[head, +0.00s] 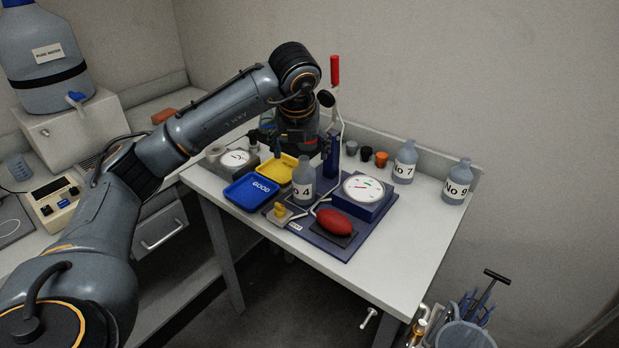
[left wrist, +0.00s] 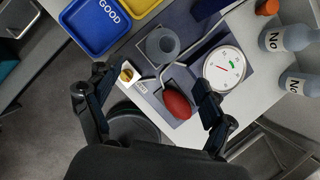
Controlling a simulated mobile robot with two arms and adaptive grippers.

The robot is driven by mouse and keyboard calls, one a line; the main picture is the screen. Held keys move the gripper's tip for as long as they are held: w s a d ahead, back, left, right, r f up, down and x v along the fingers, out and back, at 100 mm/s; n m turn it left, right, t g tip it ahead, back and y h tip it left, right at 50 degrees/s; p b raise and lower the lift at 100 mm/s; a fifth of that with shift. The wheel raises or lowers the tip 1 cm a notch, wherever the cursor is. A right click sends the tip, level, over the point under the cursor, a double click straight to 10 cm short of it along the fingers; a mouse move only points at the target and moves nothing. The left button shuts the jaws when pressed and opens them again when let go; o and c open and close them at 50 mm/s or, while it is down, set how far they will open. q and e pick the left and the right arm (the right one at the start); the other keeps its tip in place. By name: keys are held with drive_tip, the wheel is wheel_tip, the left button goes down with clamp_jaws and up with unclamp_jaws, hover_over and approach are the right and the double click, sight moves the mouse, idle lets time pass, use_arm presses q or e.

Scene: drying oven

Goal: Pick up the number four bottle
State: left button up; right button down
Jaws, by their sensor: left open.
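The number four bottle (head: 304,173) is a grey bottle labelled "No 4". It stands upright on the dark blue board (head: 318,236) on the white table. In the left wrist view the bottle (left wrist: 162,44) is seen from above, beyond the fingertips. My left gripper (head: 304,152) is over the back part of the table, just behind and above the bottle, with fingers pointing down. In the left wrist view my left gripper (left wrist: 155,88) has its fingers wide apart with nothing between them that it holds. My right gripper is not in view.
A blue GOOD tray (head: 251,204) and a yellow tray (head: 277,176) lie left of the bottle. A red bulb (head: 333,222) and a dial gauge (head: 364,188) are to its right. Bottles No 7 (head: 405,161) and No 9 (head: 457,181) stand farther right. The table's front right is clear.

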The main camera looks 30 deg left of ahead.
sight(303, 171)
use_arm(q)
drive_tip(key=x, duration=0.5)
drive_tip(key=shift+s+f, duration=0.1)
drive_tip(key=shift+s, duration=0.1)
drive_tip(key=p+x, duration=0.1)
drive_tip(key=x, duration=0.1)
drive_tip(key=shift+w+f, duration=0.3)
drive_tip(key=p+x, duration=0.1)
drive_tip(key=x, duration=0.2)
drive_tip(key=shift+w+f, duration=0.25)
drive_tip(key=shift+f, duration=0.2)
drive_tip(key=shift+c, duration=1.1)
drive_tip(key=c, duration=1)
drive_tip(key=shift+c, duration=0.7)
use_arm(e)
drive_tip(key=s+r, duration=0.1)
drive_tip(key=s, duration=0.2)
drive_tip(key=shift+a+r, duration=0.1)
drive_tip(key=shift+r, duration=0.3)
